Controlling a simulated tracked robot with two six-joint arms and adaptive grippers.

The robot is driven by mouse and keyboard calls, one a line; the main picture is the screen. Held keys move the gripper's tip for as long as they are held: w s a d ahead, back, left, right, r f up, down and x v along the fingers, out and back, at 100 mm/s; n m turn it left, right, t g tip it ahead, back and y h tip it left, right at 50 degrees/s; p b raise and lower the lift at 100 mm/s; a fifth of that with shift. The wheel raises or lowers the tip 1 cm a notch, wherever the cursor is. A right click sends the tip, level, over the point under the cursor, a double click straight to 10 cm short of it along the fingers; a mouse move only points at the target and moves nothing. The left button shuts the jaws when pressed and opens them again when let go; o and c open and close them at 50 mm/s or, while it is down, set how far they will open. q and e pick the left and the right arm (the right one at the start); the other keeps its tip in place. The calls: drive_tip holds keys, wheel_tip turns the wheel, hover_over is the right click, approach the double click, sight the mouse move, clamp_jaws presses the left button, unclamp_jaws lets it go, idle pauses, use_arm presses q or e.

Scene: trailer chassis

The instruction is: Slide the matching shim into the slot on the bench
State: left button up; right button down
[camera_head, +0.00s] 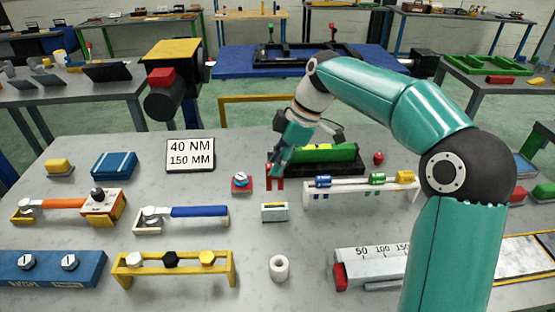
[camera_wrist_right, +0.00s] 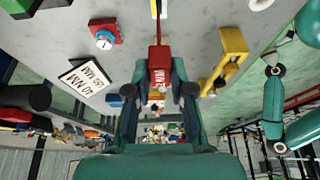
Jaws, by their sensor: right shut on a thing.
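My right gripper (camera_head: 283,160) is shut on a red piece (camera_head: 275,178) and holds it over the bench, left of the green block. In the wrist view the red piece (camera_wrist_right: 158,62) sits between the fingertips of my right gripper (camera_wrist_right: 158,92), with pale lettering too small to read. A small white block (camera_head: 275,213) with a dark and yellow top stands on the bench, nearer than the red piece and apart from it in the head view. I cannot tell for certain whether its top holds the slot. My left gripper is not in view.
A white rack (camera_head: 360,190) with coloured cylinders is to the right, a red-based dial (camera_head: 241,182) to the left. A white roll (camera_head: 279,267) stands in front. Bare bench lies around the white block.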

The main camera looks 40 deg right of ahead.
sight(278, 180)
drive_tip(key=shift+f+b, duration=2.1)
drive_tip(key=shift+f, duration=0.65)
drive_tip(key=shift+f+b, duration=1.9)
drive_tip(key=shift+f, duration=0.6)
drive_tip(key=shift+c, duration=1.8)
unclamp_jaws()
drive_tip(key=shift+r, duration=0.15)
drive_tip(key=shift+r+p, duration=3.1)
drive_tip(key=shift+r, duration=0.3)
